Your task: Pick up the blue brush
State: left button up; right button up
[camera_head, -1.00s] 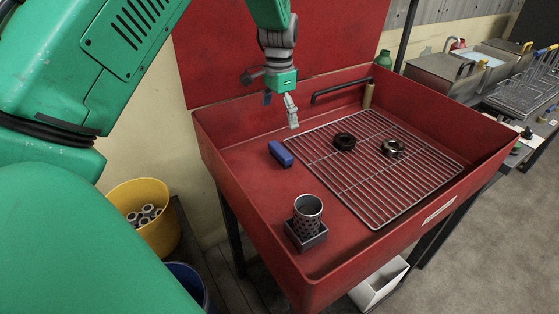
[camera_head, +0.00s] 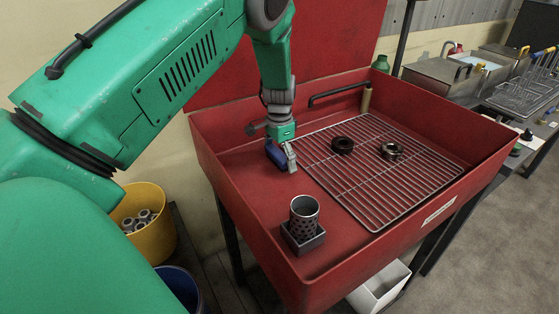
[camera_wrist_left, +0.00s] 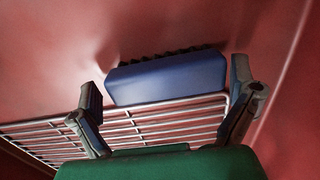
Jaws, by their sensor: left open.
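The blue brush (camera_head: 275,154) lies on the red floor of the wash basin, left of the wire rack. In the left wrist view the brush (camera_wrist_left: 168,78) shows its smooth blue back and a strip of dark bristles along its far edge. My left gripper (camera_head: 281,160) is down at the brush and partly hides it in the head view. In the wrist view its two fingers (camera_wrist_left: 170,100) are spread wide, one toward each end of the brush. I cannot tell whether they touch it. My right gripper is not in view.
The wire rack (camera_head: 365,190) holds a dark ring (camera_head: 342,145) and a metallic ring (camera_head: 391,151). A perforated metal cup (camera_head: 304,218) stands in a square holder near the front left. Raised red basin walls (camera_head: 480,177) surround the area. A yellow bucket (camera_head: 155,240) stands outside, left.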

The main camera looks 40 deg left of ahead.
aim_at(278, 152)
pick_arm(q)
jog(key=shift+f, duration=0.15)
jog(key=shift+a, duration=0.25)
jog(key=shift+s+a+f, duration=0.1)
jog(key=shift+a+f, duration=0.05)
jog(key=shift+a, duration=0.1)
jog(key=c, duration=0.9)
jog(key=shift+d, duration=0.1)
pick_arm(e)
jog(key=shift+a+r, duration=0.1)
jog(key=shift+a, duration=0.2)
pick_arm(q)
jog(key=shift+d, duration=0.1)
jog(key=shift+r, duration=0.35)
notch_tip(278, 152, up, 9)
jog(key=shift+f+p, duration=0.2)
jog(key=shift+p, duration=0.6)
jog(key=shift+r, duration=0.4)
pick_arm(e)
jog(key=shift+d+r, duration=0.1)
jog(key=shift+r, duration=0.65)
